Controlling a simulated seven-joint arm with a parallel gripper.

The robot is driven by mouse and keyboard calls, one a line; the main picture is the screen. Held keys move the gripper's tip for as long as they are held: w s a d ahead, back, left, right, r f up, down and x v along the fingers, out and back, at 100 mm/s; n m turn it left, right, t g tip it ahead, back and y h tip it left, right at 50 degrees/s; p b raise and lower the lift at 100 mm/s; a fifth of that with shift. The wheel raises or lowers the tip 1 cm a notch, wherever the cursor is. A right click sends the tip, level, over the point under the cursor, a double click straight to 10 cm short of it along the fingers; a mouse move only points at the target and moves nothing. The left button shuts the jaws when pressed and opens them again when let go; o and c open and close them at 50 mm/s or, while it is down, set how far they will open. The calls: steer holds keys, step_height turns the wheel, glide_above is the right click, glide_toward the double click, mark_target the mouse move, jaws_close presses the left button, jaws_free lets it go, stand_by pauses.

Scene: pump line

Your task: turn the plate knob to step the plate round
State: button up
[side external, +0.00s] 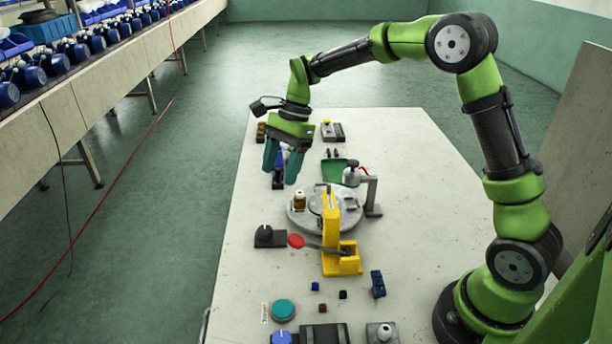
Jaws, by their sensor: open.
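The round grey plate (298,219) lies in the middle of the table. A small amber bottle (300,202) with a white top stands on its left part. A black knob (265,232) on a dark base sits just left of and in front of the plate; it looks like the plate knob. A yellow press (331,225) stands over the plate's right part and hides some of it. My gripper (281,163) is open, with teal fingers pointing down.
A red ball-ended lever (296,240) reaches from the press towards the knob. A blue-topped dark item (279,174) stands close behind my fingers. A grey post (373,200) is right of the plate. Small blocks and a teal button (283,310) lie in front.

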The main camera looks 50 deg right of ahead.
mark_target(265, 230)
steer(key=x, duration=1.4)
steer(key=shift+f, duration=0.1)
steer(key=c, duration=1)
